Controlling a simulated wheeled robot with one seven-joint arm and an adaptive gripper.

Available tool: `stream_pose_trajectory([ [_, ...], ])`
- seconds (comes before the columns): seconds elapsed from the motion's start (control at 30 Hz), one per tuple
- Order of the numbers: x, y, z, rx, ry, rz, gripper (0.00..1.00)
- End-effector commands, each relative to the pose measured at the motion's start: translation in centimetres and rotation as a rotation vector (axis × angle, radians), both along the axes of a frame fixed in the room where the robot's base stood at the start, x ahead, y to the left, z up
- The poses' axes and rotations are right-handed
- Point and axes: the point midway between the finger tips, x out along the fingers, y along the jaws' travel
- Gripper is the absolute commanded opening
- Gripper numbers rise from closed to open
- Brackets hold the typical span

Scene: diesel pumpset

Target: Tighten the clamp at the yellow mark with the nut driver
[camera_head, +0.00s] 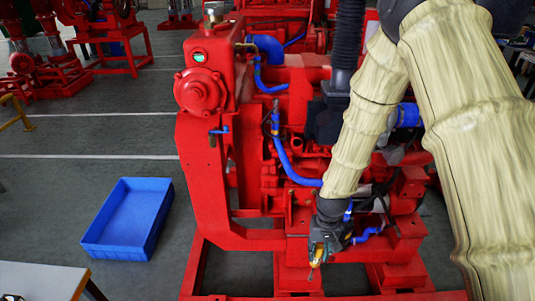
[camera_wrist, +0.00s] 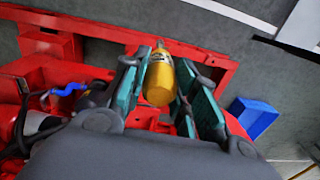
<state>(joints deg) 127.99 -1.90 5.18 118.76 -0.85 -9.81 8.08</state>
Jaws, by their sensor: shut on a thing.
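My gripper (camera_head: 322,243) is shut on the nut driver (camera_head: 316,258), low in front of the red pumpset (camera_head: 215,190). In the wrist view the nut driver's yellow handle (camera_wrist: 159,84) sits between the two green finger pads of my gripper (camera_wrist: 161,66). Its narrow end points away from my palm, over the red base frame, and appears clear of the machine. A short blue hose (camera_head: 367,235) lies just right of my gripper; a blue piece also shows in the wrist view (camera_wrist: 69,89).
A blue crate (camera_head: 128,219) stands on the grey floor at left and shows in the wrist view (camera_wrist: 252,116). A table corner (camera_head: 42,281) is at lower left. Red frame rails (camera_head: 235,298) run below my gripper. A longer blue hose (camera_head: 288,165) crosses the engine side.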

Motion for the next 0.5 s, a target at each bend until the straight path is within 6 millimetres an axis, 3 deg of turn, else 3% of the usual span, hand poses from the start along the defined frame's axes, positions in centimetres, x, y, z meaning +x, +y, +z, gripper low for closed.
stream_pose_trajectory([
  [0.2,3.4,7.6,-1.3,0.186,0.032,-0.162,0.00],
  [0.5,6.7,14.4,0.2,0.448,0.022,-0.434,0.00],
])
